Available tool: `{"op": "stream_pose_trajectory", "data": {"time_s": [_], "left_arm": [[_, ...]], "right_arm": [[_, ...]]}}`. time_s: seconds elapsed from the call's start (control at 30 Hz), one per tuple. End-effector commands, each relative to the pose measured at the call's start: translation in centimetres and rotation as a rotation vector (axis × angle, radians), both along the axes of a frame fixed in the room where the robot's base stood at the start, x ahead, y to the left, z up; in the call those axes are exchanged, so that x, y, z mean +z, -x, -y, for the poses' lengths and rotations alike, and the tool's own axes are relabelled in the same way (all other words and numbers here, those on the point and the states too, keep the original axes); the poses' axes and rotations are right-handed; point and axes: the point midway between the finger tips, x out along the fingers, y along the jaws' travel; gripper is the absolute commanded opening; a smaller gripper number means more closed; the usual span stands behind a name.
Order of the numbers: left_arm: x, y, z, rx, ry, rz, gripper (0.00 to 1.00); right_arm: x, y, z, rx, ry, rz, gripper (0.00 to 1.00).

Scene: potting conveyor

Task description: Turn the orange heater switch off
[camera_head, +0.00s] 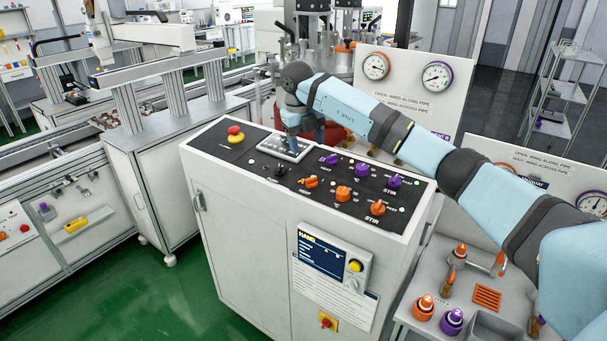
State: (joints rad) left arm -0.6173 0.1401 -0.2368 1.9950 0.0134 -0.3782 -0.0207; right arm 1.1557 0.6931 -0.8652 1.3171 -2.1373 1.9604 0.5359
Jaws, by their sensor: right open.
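The control console has a black top panel (262,184) with a row of orange controls and a row of purple ones. The leftmost orange control (311,182) looks like the orange heater switch; its label is too small to read and its setting cannot be told. An orange °C knob (343,194) and an orange STIR knob (377,207) sit to its right. My right gripper (305,141) is open and empty. It points down over the back of the panel, behind and apart from the orange switch. My left gripper is not in view.
Purple controls (361,170) stand just behind the orange row. A red emergency button (236,134) on yellow is at the panel's left. A gauge board (411,84) stands behind, and a bench with orange and purple caps (452,321) is at the right. Green floor lies front left.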

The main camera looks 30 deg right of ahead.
Motion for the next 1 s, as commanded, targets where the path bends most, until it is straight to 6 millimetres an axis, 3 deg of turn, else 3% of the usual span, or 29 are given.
{"op": "stream_pose_trajectory", "data": {"time_s": [0.3,0.5,0.7,0.97,1.0], "left_arm": [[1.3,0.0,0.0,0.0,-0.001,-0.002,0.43],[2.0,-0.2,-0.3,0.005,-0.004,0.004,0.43],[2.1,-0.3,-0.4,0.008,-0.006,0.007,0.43],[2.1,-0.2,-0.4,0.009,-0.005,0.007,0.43],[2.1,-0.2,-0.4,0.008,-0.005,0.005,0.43]], "right_arm": [[-6.7,0.2,0.9,0.001,-0.003,-0.004,0.63],[-9.8,0.2,1.3,0.003,-0.003,-0.002,0.63],[-11.2,0.2,1.4,0.003,-0.004,-0.001,0.63],[-11.4,0.2,1.5,0.003,-0.004,0.0,0.63],[-11.4,0.2,1.5,0.003,-0.004,0.0,0.58]]}}
